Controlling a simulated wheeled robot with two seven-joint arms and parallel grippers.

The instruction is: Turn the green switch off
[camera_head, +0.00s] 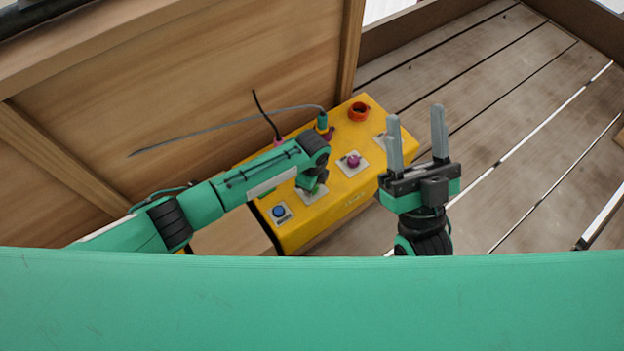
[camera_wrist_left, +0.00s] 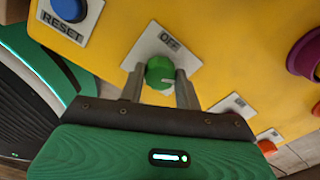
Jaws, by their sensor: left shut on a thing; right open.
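The green switch (camera_wrist_left: 160,72) is a round green knob on a white plate (camera_wrist_left: 150,50) marked OFF, set in the yellow control box. In the left wrist view my left gripper (camera_wrist_left: 161,80) has one finger on each side of the knob and is shut on it. In the head view the left arm comes over the yellow box (camera_head: 298,232), and its wrist hides most of the knob; part of the white plate (camera_head: 312,196) shows. My right gripper (camera_head: 417,130) is open and empty, to the right of the box, fingers pointing up.
The box also carries a blue RESET button (camera_head: 279,211), a purple knob (camera_head: 353,160) and a red-orange ring (camera_head: 359,111). Cables rise at its back edge beside a wooden wall (camera_head: 200,90). The slatted floor (camera_head: 500,110) on the right is clear.

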